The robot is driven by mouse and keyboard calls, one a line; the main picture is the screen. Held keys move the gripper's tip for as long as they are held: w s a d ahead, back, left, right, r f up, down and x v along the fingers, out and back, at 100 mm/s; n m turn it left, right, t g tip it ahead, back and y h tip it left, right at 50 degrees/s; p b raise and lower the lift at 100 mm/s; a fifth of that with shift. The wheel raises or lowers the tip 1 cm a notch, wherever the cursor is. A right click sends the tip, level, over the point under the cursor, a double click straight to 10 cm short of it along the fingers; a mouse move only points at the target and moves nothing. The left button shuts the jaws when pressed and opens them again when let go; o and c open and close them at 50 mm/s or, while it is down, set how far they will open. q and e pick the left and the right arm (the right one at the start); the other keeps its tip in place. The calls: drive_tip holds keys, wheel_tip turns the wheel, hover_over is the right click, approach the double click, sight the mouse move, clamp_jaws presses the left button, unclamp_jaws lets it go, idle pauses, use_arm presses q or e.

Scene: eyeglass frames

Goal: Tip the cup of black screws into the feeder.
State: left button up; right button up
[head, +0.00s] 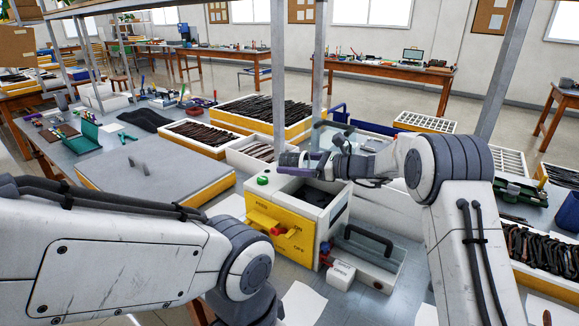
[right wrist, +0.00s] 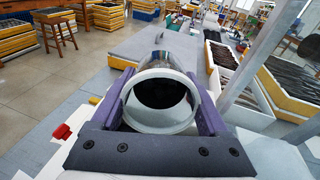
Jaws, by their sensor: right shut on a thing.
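The cup (right wrist: 165,92) shows in the right wrist view as a clear, pale-rimmed round vessel with a dark mass inside. My right gripper (right wrist: 162,100) is shut on it, with one purple finger on each side. In the head view my right gripper (head: 297,163) reaches in from the right and points left, above the feeder (head: 308,208). The feeder is a white box with a yellow front and a dark open top. Single screws cannot be made out. My left arm crosses the lower left of the head view; its gripper is out of view.
A grey-topped board (head: 155,170) lies left of the feeder. A white tray of dark parts (head: 252,155) stands behind it. A clear box with a black handle (head: 368,243) stands at its right. A grey metal post (head: 279,75) rises behind the gripper.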

drive_tip(key=shift+b, duration=0.8)
drive_tip(key=shift+d+r+y+b, duration=0.1)
drive_tip(key=shift+y+b, duration=0.3)
drive_tip(key=shift+r, duration=0.15)
drive_tip(key=shift+s, duration=0.1)
